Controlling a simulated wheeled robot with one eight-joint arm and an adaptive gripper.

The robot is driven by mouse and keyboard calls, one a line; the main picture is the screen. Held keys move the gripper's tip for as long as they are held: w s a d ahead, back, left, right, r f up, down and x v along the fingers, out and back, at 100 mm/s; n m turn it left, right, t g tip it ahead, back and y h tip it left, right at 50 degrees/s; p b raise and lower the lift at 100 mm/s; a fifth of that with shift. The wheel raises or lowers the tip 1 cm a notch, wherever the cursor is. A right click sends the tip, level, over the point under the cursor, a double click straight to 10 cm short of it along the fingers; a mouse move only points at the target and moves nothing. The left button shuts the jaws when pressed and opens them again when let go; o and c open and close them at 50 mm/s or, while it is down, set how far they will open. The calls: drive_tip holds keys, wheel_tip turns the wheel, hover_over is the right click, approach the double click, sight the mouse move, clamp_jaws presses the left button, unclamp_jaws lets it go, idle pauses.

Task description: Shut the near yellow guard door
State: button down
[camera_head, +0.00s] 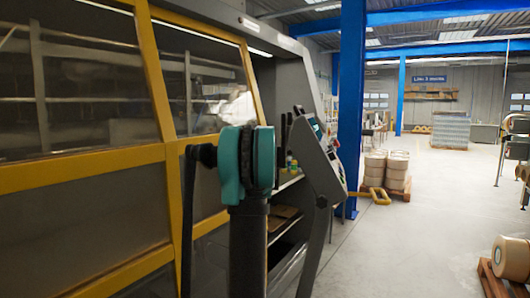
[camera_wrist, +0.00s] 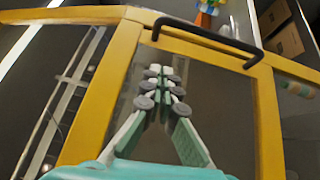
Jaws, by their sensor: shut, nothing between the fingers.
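The near yellow guard door (camera_head: 82,166) has a yellow frame with dark see-through panes and fills the left of the head view. In the wrist view, yellow door framing (camera_wrist: 268,120) surrounds a dark pane, with a black bar handle (camera_wrist: 207,38) on its upper rail. My gripper (camera_wrist: 162,82) is shut and empty, in front of the pane, below and left of the handle in the picture. I see no contact with the handle. In the head view my teal and black arm covers part of the yellow framing, and my fingertips cannot be made out.
A grey control panel (camera_head: 322,160) stands just right of my arm. Behind it, an opening shows shelves and small bottles. A blue column (camera_head: 350,100) and pallets of tan drums (camera_head: 386,172) stand farther right. A large roll (camera_head: 512,257) lies at lower right. The floor between is clear.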

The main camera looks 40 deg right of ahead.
drive_tip(key=s+d+x, duration=0.1)
drive_tip(key=d+x, duration=0.1)
drive_tip(key=x, duration=1.1)
drive_tip(key=shift+d+r+n, duration=0.3)
drive_tip(key=shift+d+r, duration=0.05)
drive_tip(key=shift+r, duration=0.05)
